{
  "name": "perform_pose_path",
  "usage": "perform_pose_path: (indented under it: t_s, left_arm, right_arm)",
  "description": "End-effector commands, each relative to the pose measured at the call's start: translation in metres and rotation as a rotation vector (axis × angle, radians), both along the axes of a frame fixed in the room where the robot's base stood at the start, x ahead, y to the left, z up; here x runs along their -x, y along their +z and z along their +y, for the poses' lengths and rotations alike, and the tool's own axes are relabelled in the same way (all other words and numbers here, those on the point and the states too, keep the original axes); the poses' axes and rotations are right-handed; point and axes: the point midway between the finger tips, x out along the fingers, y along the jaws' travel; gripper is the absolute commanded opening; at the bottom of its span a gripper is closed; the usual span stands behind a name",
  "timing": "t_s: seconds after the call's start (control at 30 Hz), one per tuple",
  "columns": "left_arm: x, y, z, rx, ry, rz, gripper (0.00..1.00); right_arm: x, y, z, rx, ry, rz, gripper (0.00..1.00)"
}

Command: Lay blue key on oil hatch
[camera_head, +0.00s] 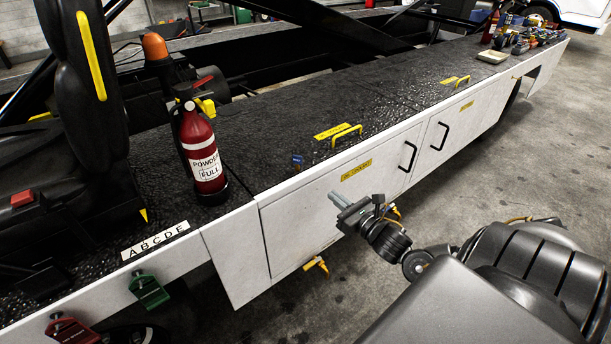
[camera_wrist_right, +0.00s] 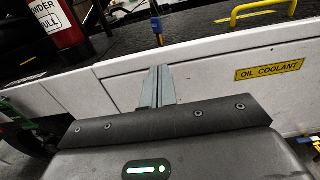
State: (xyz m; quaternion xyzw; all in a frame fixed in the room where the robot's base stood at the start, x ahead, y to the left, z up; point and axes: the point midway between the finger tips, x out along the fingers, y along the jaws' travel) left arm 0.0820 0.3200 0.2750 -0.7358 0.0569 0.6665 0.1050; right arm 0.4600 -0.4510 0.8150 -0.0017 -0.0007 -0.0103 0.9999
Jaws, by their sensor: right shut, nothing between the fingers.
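The blue key (camera_head: 297,161) is a small blue piece on the black deck near its front edge, left of the yellow-handled hatch. It also shows in the wrist view (camera_wrist_right: 157,27), just beyond my fingertips. The hatch in the deck (camera_head: 347,135) has a yellow handle and a yellow label, whose text is too small to read here. The white side door below reads OIL COOLANT (camera_wrist_right: 270,70). My right gripper (camera_head: 336,198) is shut and empty, in front of the white side panel and apart from the key. My left gripper is out of view.
A red fire extinguisher (camera_head: 202,150) stands on the deck left of the key. A second yellow handle (camera_head: 457,82) lies farther along the deck. Several small items (camera_head: 525,38) crowd the far right end. Green (camera_head: 148,290) and red (camera_head: 72,331) pieces hang at the lower left.

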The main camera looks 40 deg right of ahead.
Motion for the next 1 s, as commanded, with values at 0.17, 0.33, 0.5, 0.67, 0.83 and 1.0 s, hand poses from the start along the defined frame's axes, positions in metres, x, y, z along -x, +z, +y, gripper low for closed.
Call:
perform_pose_path:
  t_s: [0.17, 0.33, 0.5, 0.67, 0.83, 1.0]
  left_arm:
    - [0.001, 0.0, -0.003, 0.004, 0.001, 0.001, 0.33]
    - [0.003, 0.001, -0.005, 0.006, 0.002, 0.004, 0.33]
    - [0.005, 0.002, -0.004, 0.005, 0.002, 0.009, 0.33]
    - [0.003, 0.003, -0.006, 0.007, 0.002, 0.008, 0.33]
    - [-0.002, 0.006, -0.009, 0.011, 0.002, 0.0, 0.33]
    - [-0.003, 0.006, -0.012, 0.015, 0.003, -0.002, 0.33]
  right_arm:
    - [-0.01, 0.001, -0.001, -0.001, -0.001, -0.004, 0.0]
    - [-0.039, 0.001, -0.001, -0.001, -0.003, -0.004, 0.0]
    - [-0.075, 0.002, -0.002, -0.002, -0.003, -0.004, 0.0]
    - [-0.105, 0.001, -0.002, -0.003, -0.002, -0.002, 0.0]
    - [-0.128, 0.001, -0.003, -0.004, -0.003, -0.001, 0.0]
    - [-0.138, 0.0, -0.003, -0.003, -0.001, 0.001, 0.0]
